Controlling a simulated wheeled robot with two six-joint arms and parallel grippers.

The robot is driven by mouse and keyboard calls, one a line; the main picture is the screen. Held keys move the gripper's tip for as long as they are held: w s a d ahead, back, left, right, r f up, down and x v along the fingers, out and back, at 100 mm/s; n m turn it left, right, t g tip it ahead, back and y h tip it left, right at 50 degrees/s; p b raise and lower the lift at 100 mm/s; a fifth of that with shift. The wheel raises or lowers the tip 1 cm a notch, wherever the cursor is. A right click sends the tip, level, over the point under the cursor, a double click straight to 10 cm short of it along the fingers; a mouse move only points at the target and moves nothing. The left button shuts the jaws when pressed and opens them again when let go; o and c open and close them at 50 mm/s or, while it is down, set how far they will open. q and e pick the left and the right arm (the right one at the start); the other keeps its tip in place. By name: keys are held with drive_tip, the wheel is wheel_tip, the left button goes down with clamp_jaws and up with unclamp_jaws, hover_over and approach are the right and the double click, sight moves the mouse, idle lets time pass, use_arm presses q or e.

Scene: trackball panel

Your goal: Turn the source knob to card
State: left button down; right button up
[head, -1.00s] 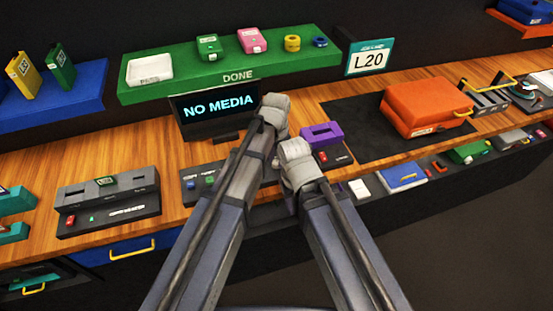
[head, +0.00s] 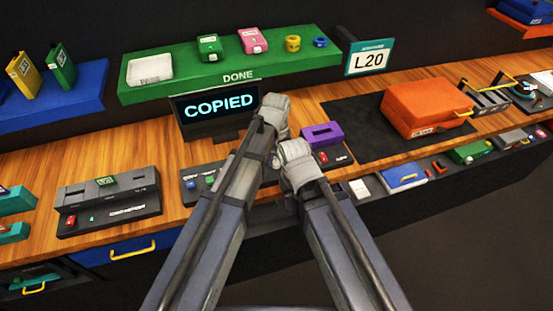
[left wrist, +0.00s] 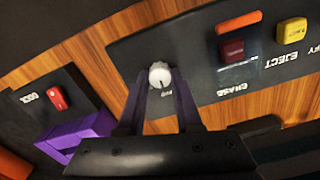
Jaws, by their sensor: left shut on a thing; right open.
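The source knob (left wrist: 160,76) is small, round and pale grey-white, on a dark control panel (left wrist: 190,50) in the left wrist view. A thin dark mark shows on its face. Lettering just below it is partly readable at best, so I cannot tell its setting. My left gripper (left wrist: 159,88) has its two dark fingers on either side of the knob and is shut on it. In the head view the left gripper (head: 274,112) hides the knob. My right gripper (head: 296,158) is lower, close beside the left one; its fingers are hidden there. The screen (head: 220,108) reads COPIED.
On the panel are a red erase button (left wrist: 232,50) and a yellow eject button (left wrist: 292,31). A purple dock (head: 321,136) with a red switch stands to the right. A grey reader (head: 107,194) is left, an orange case (head: 425,108) right. A green shelf (head: 230,75) is behind.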

sight(276, 162)
idle(0.5)
use_arm(q)
drive_tip(key=c, duration=0.6)
unclamp_jaws()
drive_tip(key=shift+r, duration=0.1)
wheel_tip(276, 162, up, 8)
drive_tip(key=p, duration=0.8)
drive_tip(key=shift+s+f, duration=0.1)
drive_tip(key=shift+f, duration=0.15)
drive_tip(key=s+a+f+m+b, duration=0.1)
drive_tip(key=s+a, duration=0.1)
drive_tip(key=s, duration=0.3)
drive_tip(key=s+a+f+m+b, duration=0.1)
drive_tip(key=s+a+b, duration=0.1)
drive_tip(key=s, duration=0.4)
drive_tip(key=s+a+f+m+y+b, duration=0.1)
drive_tip(key=s+f+m, duration=0.1)
drive_tip(key=s, duration=0.3)
drive_tip(key=shift+s+a, duration=0.4)
